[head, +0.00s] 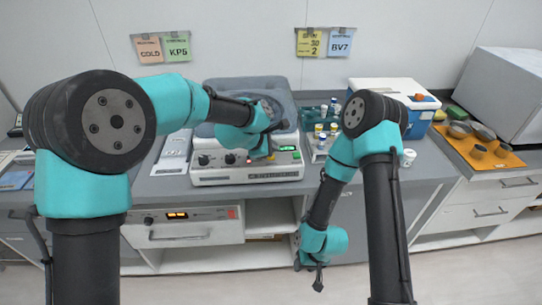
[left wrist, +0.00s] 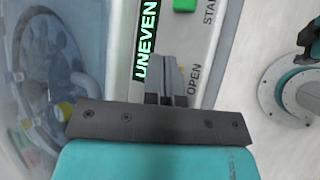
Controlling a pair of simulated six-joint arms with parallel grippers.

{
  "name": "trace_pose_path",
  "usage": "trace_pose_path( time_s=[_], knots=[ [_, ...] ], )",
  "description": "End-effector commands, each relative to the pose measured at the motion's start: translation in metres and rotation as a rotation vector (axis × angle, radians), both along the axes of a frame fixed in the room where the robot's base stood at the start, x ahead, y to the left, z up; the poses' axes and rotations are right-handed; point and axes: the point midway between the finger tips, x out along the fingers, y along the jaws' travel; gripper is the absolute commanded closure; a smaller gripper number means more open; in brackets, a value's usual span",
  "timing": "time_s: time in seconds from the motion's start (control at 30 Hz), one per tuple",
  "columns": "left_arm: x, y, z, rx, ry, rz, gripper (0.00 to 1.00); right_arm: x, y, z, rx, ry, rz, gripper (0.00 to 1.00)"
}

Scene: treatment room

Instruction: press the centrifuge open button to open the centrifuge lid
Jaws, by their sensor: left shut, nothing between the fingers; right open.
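The centrifuge (head: 207,178) stands on the counter, with its control panel facing front. My left gripper (head: 268,151) is over the right part of this panel. In the left wrist view its shut, empty fingers (left wrist: 168,68) are right beside the OPEN label (left wrist: 193,82). The open button itself is hidden by the fingers, and I cannot tell whether they touch it. A green start button (left wrist: 185,5) and a lit display reading UNEVEN (left wrist: 147,40) show there. The rotor (left wrist: 45,60) shows at the left; the lid's state is unclear. My right gripper (head: 318,284) is open, low before the counter.
A rack with several vials (head: 321,136) stands right of the centrifuge. A blue and white box (head: 398,92) is behind my right arm. An orange mat (head: 500,159) with bowls lies at the far right. A white panel (head: 172,156) lies to the left.

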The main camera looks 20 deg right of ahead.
Motion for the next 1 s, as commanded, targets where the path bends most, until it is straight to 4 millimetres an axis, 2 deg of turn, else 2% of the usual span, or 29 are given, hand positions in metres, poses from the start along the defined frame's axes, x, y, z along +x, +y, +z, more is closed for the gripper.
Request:
trace_pose_path(
  time_s=[1.0],
  knots=[
    [0.0000, 0.0000, -0.0085, 0.000, 0.000, 0.000, 1.00, 0.0000, 0.0000, 0.0000, 0.000, 0.000, 0.000, 0.57]
  ],
)
